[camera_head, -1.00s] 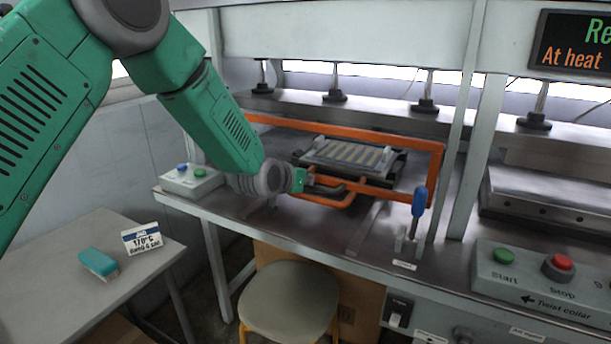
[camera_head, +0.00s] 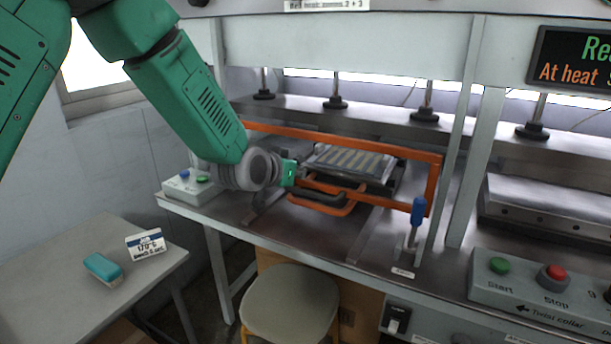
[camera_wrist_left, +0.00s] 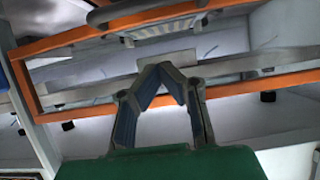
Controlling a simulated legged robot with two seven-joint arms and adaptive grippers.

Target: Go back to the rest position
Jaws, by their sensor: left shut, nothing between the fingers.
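My left gripper (camera_head: 303,172) is shut and empty in front of the left press. The ribbed tray shows there too (camera_wrist_left: 165,27), at the top. My right gripper is not in view.
The orange guard frame (camera_head: 433,185) surrounds the tray. A blue-handled lever (camera_head: 418,211) stands at the bench front. A button box (camera_head: 190,187) sits below my left arm. A side table (camera_head: 60,290) carries a teal-topped block (camera_head: 103,268) and a sign (camera_head: 146,243). A stool (camera_head: 290,303) stands below.

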